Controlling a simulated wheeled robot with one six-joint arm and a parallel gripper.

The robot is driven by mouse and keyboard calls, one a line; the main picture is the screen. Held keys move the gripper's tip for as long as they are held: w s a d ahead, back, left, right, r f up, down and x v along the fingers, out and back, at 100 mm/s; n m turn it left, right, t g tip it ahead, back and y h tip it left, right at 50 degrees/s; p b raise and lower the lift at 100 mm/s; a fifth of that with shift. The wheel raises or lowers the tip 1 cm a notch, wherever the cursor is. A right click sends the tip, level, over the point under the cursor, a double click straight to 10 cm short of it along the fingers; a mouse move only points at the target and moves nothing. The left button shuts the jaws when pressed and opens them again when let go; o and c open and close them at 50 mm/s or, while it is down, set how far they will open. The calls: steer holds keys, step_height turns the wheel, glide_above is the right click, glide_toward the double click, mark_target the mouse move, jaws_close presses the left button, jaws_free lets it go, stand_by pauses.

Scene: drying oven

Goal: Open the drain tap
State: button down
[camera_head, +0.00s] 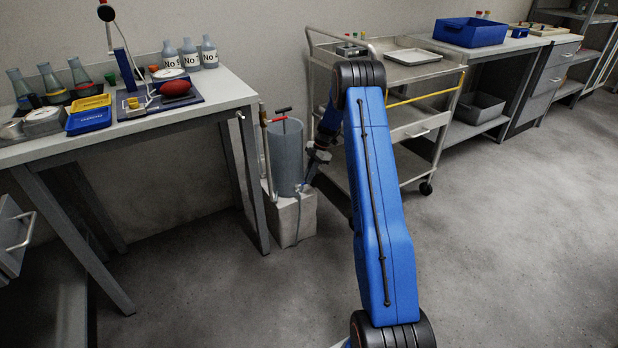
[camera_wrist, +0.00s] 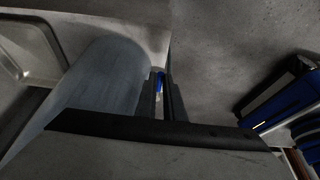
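The tall grey cylinder (camera_head: 286,157) stands upright on a pale block (camera_head: 291,220) between the bench and the trolley. The drain tap (camera_head: 298,188) is a small fitting low on the cylinder's right side, with a thin hose or tube hanging below it. My gripper (camera_head: 305,184) is at the tap. In the wrist view the cylinder (camera_wrist: 95,85) fills the left, and the two dark fingers of my gripper (camera_wrist: 160,88) stand a narrow gap apart.
A bench (camera_head: 215,92) with flasks, bottles and trays stands left of the cylinder. A metal trolley (camera_head: 420,72) stands close on the right, behind my arm. The floor in front is clear.

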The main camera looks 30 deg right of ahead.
steer(key=shift+s, duration=0.1)
stand_by(0.3)
steer(key=s+a+m+t+h, duration=0.4)
steer(key=s+a+m, duration=0.2)
steer(key=m, duration=1.1)
steer(key=shift+s+m+t, duration=0.2)
steer(key=shift+m+t, duration=0.2)
steer(key=shift+a+h, duration=0.1)
steer(key=shift+h, duration=0.2)
steer(key=c, duration=2.2)
jaws_free()
steer(key=shift+o, duration=0.2)
